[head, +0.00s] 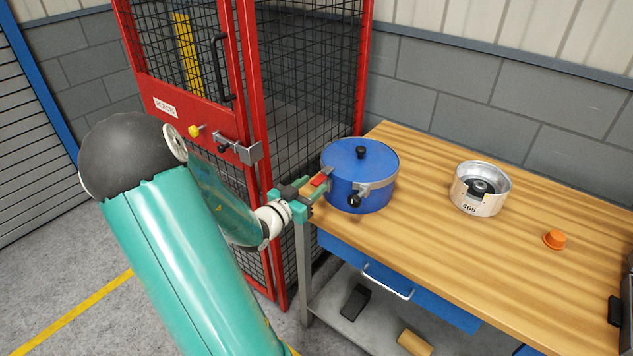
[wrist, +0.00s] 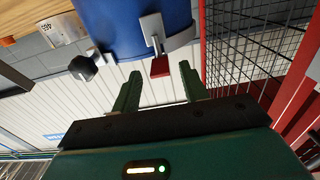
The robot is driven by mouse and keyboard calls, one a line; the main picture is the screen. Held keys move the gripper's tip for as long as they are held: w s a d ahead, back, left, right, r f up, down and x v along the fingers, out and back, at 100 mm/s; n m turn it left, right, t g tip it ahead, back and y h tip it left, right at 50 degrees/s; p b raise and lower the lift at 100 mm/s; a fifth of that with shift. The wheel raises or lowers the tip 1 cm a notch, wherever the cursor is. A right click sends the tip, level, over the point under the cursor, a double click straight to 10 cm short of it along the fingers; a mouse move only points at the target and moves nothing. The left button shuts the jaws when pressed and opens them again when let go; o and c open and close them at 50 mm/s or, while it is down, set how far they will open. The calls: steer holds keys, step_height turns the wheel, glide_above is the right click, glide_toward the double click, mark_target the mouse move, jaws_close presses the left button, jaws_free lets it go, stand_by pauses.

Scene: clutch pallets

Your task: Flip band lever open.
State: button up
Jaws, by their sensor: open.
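The blue drum (head: 358,180) stands upright on the workbench, with a black knob on its lid. A grey metal band fitting (head: 375,190) and a dark knob (head: 353,201) are on its side. The band lever shows as a grey arm with a red tip (wrist: 160,67) in the wrist view; the red tip (head: 319,180) also shows in the head view. My gripper (head: 320,190) is at the drum's left side, open and empty. In the wrist view its fingertips (wrist: 160,78) lie either side of the red tip in the picture; I cannot tell whether they touch it.
A silver can marked 465 (head: 480,190) and an orange cap (head: 554,239) sit to the right on the wooden bench top (head: 440,235). A red mesh cage (head: 255,100) stands close behind and left. A blue drawer (head: 400,285) is below the bench top.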

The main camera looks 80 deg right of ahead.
mark_target(322, 180)
steer(key=shift+x, duration=1.4)
jaws_close()
